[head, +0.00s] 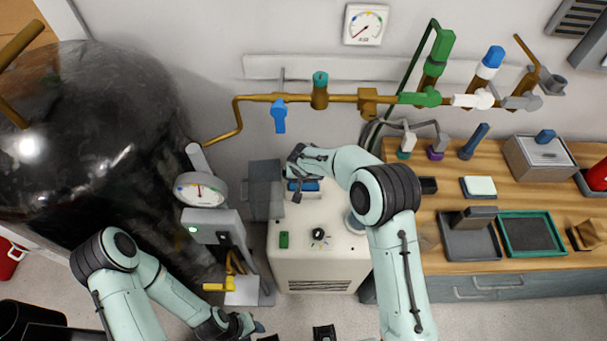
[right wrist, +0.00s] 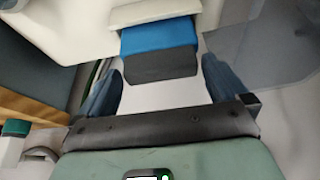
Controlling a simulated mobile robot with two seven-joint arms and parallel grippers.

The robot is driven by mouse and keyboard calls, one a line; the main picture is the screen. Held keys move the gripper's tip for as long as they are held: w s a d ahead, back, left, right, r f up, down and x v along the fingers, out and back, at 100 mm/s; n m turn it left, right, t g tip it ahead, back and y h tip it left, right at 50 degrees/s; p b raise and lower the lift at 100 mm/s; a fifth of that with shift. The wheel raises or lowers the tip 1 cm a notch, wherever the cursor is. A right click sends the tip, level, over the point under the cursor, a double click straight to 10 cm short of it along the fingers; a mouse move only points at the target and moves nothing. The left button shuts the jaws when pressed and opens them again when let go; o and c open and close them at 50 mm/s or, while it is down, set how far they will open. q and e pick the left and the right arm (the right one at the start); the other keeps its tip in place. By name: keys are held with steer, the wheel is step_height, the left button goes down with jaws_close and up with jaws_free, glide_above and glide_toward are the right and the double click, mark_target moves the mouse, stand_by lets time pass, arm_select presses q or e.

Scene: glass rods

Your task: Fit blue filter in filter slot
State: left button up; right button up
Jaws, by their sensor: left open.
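The blue filter (right wrist: 160,38) has a blue body and a dark grey end block. In the right wrist view its far end is at a slot opening in the pale machine (right wrist: 80,35), and the blue part and grey end stick out. How deep it sits is hidden. My right gripper (right wrist: 160,68) is open, one finger on each side of the grey end, with a small gap showing at both. In the head view the filter (head: 309,185) shows partly below my right gripper (head: 295,175), at the machine's top. My left gripper (head: 252,326) is open and empty, low over the floor.
A grey hinged lid (head: 263,190) stands open left of the slot. A gauge stand (head: 205,222) and a large dark tank (head: 90,140) are further left. A wooden bench (head: 470,175) with trays is at right. Pipes with valves (head: 320,95) run along the wall.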

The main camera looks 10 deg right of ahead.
steer(key=shift+r, duration=0.2)
steer(key=v, duration=1.2)
steer(key=shift+b, duration=0.4)
